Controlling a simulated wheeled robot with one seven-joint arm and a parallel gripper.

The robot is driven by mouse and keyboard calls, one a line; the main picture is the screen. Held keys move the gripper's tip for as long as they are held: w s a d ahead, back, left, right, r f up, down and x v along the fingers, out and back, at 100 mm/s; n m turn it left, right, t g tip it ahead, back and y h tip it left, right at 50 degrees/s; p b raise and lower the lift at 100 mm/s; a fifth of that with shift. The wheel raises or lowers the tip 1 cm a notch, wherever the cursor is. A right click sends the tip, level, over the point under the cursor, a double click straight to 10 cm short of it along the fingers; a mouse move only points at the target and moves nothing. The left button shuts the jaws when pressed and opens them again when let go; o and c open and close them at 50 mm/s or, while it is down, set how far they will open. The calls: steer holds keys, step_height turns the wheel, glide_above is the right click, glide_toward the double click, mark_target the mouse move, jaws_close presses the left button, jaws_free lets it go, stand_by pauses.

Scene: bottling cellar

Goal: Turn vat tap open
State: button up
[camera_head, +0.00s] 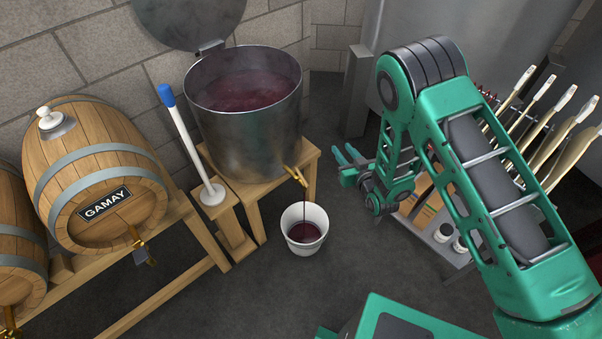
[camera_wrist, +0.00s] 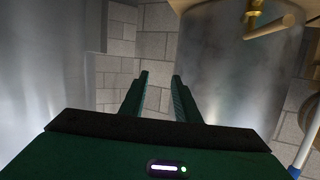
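The steel vat (camera_head: 248,130) stands on a wooden stand, full of dark red liquid, with its lid tipped back. Its brass tap (camera_head: 295,176) sits low on the front right side. A thin red stream falls from the tap into a white bucket (camera_head: 304,249) on the floor, which holds some red liquid. In the wrist view the tap (camera_wrist: 268,22) is at the upper right. My gripper (camera_head: 346,160) is to the right of the tap, apart from it. In the wrist view my gripper (camera_wrist: 160,82) has its two fingers apart with nothing between them.
A wooden barrel marked GAMAY (camera_head: 106,180) lies on a rack at left. Several pale-handled tools (camera_head: 540,90) and a low shelf are at right. The floor around the bucket is clear.

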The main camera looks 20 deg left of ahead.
steer(key=s+a+f+y, duration=0.2)
steer(key=s+a+f, duration=0.15)
steer(key=s, duration=0.25)
steer(key=y, duration=0.2)
glide_toward(298, 171)
steer(key=x, duration=0.9)
steer(key=shift+w+a+f, duration=0.25)
steer(key=shift+w+f, duration=0.05)
steer(key=shift+f, duration=0.1)
steer(key=shift+c, duration=0.6)
jaws_close()
